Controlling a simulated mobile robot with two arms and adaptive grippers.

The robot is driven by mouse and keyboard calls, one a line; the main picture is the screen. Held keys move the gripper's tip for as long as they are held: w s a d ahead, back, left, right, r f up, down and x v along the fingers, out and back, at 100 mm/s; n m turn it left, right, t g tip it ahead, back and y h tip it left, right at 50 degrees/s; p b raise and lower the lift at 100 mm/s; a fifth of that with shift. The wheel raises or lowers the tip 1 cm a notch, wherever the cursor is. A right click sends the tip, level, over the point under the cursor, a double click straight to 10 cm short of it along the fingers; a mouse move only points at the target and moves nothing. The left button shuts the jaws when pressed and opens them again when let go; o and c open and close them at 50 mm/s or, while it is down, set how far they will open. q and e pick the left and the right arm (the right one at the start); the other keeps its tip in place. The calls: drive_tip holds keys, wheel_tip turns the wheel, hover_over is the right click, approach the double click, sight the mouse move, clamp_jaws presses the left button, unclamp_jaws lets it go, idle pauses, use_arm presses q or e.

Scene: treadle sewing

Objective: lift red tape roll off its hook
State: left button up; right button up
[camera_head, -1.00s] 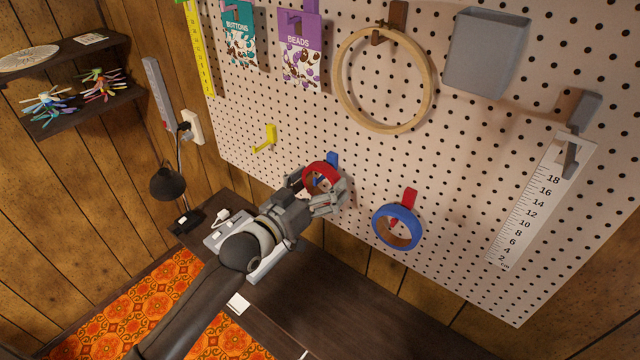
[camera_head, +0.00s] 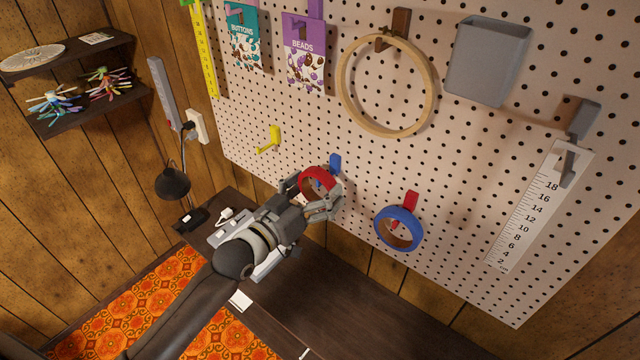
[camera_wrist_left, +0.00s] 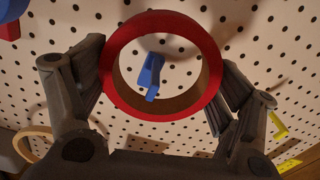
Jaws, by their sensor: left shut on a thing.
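The red tape roll (camera_head: 314,172) is between the fingers of my left gripper (camera_head: 309,195), in front of the pegboard. My left gripper is shut on it from both sides, as the left wrist view shows too, with the roll (camera_wrist_left: 165,18) seen as a ring. The blue hook (camera_head: 335,161) sticks out of the board just behind and above the roll. I cannot tell whether the tip is still inside the ring. My right gripper is not in view.
A blue tape roll (camera_head: 399,229) hangs on a red hook (camera_head: 411,199) to the right. A bare yellow hook (camera_head: 270,140) is to the left. An embroidery hoop (camera_head: 431,90) and grey bin (camera_head: 486,60) hang above. The dark table (camera_head: 345,300) is below.

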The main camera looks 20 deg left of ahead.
use_arm(q)
drive_tip(key=p+v, duration=0.2)
drive_tip(key=v, duration=0.5)
drive_tip(key=shift+s, duration=0.3)
idle(0.7)
drive_tip(key=shift+a, duration=0.1)
